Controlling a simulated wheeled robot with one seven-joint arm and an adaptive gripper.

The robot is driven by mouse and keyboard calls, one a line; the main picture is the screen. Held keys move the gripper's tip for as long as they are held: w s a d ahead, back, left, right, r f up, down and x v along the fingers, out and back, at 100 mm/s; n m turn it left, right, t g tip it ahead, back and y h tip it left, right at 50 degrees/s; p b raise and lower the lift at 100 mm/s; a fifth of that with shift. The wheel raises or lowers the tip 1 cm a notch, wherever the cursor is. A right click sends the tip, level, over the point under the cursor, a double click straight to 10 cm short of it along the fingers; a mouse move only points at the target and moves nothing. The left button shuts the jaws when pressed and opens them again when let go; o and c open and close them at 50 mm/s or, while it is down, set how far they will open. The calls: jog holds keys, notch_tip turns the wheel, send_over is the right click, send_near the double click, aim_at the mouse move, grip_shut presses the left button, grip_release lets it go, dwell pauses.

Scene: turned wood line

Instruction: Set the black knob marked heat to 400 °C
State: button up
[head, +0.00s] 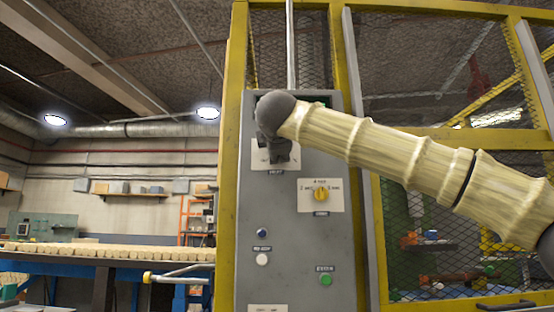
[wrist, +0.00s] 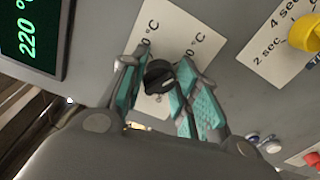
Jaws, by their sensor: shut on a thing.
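In the wrist view the black knob (wrist: 159,78) sits on a white plate (wrist: 180,33) with °C markings, partly covered by my fingers. A display (wrist: 32,32) in the wrist view reads 220 °C in green. The numbers on the knob's plate are mostly hidden, so I cannot read the knob's setting.
A yellow knob (head: 321,194) on a plate marked in seconds is below right on the grey panel (head: 290,235). Blue (head: 262,233), white (head: 262,259) and green (head: 326,280) buttons are lower down. A yellow mesh cage (head: 440,135) surrounds the panel. A conveyor with wooden pieces (head: 110,252) is at left.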

jog(key=shift+f+m, duration=0.1)
jog(key=shift+m, duration=0.2)
dwell(0.4)
jog(key=o, duration=1)
jog(key=s, duration=1.2)
